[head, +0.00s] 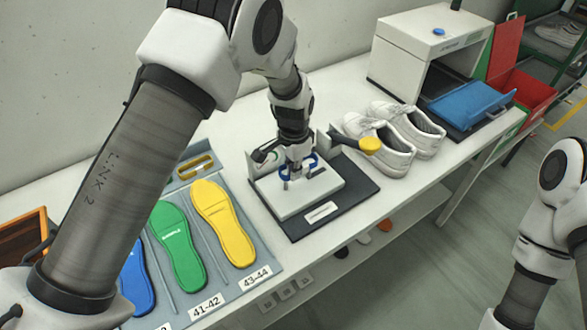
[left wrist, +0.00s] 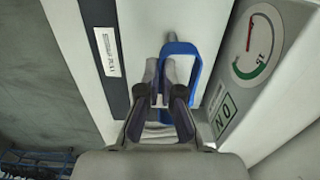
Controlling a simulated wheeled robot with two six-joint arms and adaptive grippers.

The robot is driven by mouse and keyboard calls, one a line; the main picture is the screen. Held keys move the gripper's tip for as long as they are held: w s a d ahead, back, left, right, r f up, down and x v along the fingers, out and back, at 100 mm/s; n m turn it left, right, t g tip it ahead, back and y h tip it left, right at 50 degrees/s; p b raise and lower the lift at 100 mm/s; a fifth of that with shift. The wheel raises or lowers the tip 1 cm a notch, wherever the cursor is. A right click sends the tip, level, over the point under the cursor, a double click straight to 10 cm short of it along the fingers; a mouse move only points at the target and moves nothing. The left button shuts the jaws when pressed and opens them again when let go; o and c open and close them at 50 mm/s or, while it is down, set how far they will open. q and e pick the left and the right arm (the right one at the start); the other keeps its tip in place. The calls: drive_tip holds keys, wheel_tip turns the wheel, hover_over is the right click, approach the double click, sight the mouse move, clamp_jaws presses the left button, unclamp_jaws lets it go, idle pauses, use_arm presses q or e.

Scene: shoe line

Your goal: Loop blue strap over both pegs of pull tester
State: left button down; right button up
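The pull tester is a white block (head: 303,198) on a dark base plate (head: 350,206), between the insoles and the shoes. My left gripper (head: 296,172) points down over this block. The blue strap (head: 312,160) is a loop at the gripper's fingertips. In the left wrist view, my left gripper (left wrist: 164,84) has one side of the blue strap (left wrist: 181,48) between its nearly closed fingers, and the loop extends to the right.
A lever with a yellow knob (head: 370,146) sticks out right of the tester. White shoes (head: 393,150) stand beyond it. Green (head: 176,243) and yellow (head: 222,222) insoles lie on the left. A gauge dial (left wrist: 257,42) is close on the right in the left wrist view.

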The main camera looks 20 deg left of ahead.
sight(293, 192)
use_arm(q)
drive_tip(key=shift+s+f+b, duration=0.35)
drive_tip(key=shift+f+b, duration=0.1)
drive_tip(key=shift+f, duration=0.15)
drive_tip(key=shift+s+f, duration=0.1)
drive_tip(key=shift+f, duration=0.25)
drive_tip(key=shift+w+f+b, duration=0.2)
drive_tip(key=shift+f+b, duration=0.2)
drive_tip(key=shift+f, duration=1.05)
drive_tip(key=c, duration=1.2)
unclamp_jaws()
drive_tip(key=shift+d, duration=0.1)
drive_tip(key=shift+c, duration=0.2)
drive_tip(key=shift+r, duration=0.1)
